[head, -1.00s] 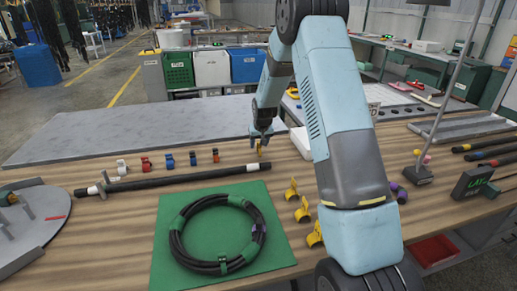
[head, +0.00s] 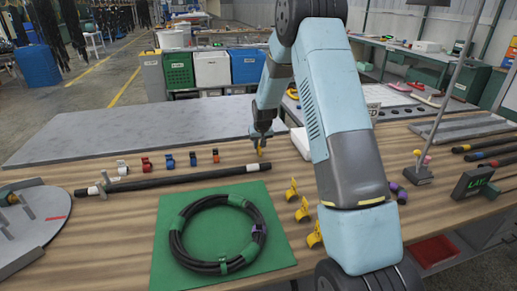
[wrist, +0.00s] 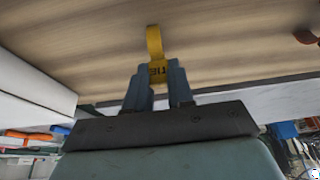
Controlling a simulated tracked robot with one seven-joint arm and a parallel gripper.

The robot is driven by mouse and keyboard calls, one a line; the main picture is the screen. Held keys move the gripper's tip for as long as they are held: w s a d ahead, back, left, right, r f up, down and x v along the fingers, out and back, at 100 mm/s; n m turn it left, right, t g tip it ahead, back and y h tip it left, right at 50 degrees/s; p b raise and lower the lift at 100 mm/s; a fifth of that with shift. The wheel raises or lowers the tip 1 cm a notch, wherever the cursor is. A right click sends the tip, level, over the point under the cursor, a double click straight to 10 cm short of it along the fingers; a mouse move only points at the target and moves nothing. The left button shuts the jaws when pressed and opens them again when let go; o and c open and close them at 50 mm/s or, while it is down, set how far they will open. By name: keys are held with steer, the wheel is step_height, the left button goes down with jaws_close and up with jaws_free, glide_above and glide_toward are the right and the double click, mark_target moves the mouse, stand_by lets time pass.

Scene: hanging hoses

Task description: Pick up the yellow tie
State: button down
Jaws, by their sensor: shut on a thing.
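A small yellow tie (wrist: 155,50) with dark lettering stands between my fingertips in the wrist view; its lower part is between the fingers. My gripper (wrist: 160,82) is shut on it. In the head view, my gripper (head: 261,136) points down at the back of the wooden table, and the yellow tie (head: 260,151) shows just under it. I cannot tell whether the tie still touches the table. More yellow ties (head: 292,189) lie in a row right of the green mat.
A coiled black hose lies on the green mat (head: 165,262). A straight black hose (head: 165,181) lies behind it, with red, blue and white clips (head: 146,164) beyond. A white box (head: 301,142) stands close right of my gripper.

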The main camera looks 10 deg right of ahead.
steer(key=shift+r, duration=0.3)
step_height(320, 180, up, 2)
steer(key=shift+r, duration=0.2)
steer(key=s+a+r, duration=0.2)
steer(key=s+r, duration=0.8)
steer(key=s, duration=0.4)
steer(key=shift+a, duration=0.1)
